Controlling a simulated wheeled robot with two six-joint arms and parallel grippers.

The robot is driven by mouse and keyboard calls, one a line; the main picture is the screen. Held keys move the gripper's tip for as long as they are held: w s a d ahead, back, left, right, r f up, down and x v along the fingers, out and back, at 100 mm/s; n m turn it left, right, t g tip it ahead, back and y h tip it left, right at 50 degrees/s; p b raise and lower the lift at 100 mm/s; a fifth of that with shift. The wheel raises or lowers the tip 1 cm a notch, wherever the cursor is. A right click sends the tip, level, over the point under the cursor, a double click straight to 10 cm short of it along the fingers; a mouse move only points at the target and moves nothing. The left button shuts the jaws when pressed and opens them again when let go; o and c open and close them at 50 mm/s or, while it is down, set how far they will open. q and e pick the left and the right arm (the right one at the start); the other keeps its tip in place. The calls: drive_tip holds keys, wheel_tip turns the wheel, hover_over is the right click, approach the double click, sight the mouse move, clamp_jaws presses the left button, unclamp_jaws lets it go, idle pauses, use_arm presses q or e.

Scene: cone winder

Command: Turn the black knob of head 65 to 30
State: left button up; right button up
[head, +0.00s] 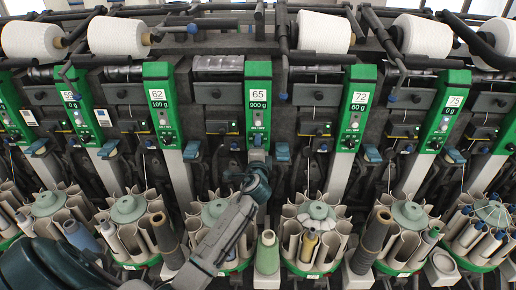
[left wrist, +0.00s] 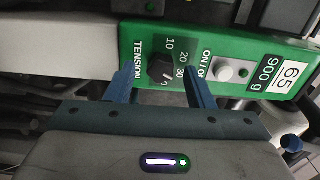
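The black knob (left wrist: 160,70) sits on the green panel of head 65 (left wrist: 215,70), beside the word TENSION and a scale with 10, 20 and 30. A small white mark shows at the knob's lower edge; I cannot tell exactly which value it points to. My left gripper (left wrist: 159,72) is open, with one blue finger on each side of the knob and a visible gap to it. In the head view my left gripper (head: 257,160) is at the lower end of the head 65 panel (head: 258,100) and hides the knob. My right gripper is not in view.
Neighbouring green panels 62 (head: 160,100) and 72 (head: 355,105) stand on either side. Below are round bobbin magazines (head: 316,225) and a green cone (head: 267,252).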

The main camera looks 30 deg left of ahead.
use_arm(q)
drive_tip(key=shift+s, duration=0.1)
drive_tip(key=b+v, duration=0.2)
drive_tip(key=v, duration=0.8)
drive_tip(key=shift+s+d+b, duration=0.25)
drive_tip(key=shift+b, duration=0.15)
